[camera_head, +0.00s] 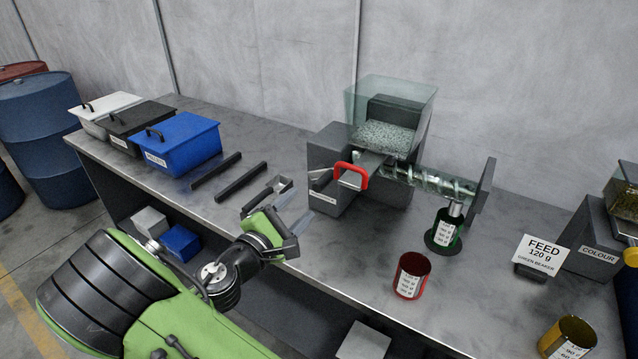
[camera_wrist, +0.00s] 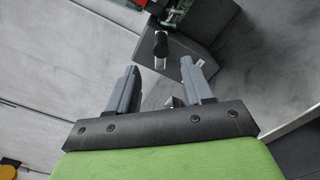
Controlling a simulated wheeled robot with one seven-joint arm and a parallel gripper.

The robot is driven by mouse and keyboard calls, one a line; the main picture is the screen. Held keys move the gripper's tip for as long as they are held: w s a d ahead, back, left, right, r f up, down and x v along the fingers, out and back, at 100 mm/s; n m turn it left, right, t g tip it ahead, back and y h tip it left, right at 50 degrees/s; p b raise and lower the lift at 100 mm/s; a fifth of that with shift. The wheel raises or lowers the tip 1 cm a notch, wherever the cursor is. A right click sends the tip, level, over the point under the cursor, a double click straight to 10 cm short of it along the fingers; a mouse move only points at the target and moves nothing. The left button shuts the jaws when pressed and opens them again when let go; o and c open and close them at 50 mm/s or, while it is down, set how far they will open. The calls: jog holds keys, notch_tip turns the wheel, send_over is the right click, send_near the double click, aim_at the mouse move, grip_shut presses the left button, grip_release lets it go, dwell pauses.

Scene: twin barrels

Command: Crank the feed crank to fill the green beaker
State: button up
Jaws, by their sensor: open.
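The feeder (camera_head: 335,150) is a grey box with a clear hopper (camera_head: 390,105) holding pale pellets. A clear auger tube (camera_head: 430,182) runs right from it to a spout. The green beaker (camera_head: 443,236) stands upright under the spout on a dark round base. The feed crank (camera_head: 320,178) is at the box's left side. Its black grip (camera_wrist: 160,45) on a metal arm shows ahead of the fingers in the wrist view. A red handle (camera_head: 352,172) sits at the box's front. My gripper (camera_head: 296,205) is open and empty, in front of the crank and apart from it.
A red beaker (camera_head: 411,275), a yellow beaker (camera_head: 568,338) and a sign (camera_head: 543,255) reading "FEED 120 g GREEN BEAKER" stand on the right of the bench. Lidded boxes, including a blue one (camera_head: 180,145), and dark bars (camera_head: 240,182) lie left. A grey "COLOUR" unit (camera_head: 590,245) is far right.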

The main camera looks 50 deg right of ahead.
aim_at(332, 173)
jog(key=d, duration=0.8)
jog(key=w+d, duration=0.1)
jog(key=d, duration=0.3)
jog(key=shift+b, duration=0.35)
jog(key=shift+c, duration=0.2)
grip_shut()
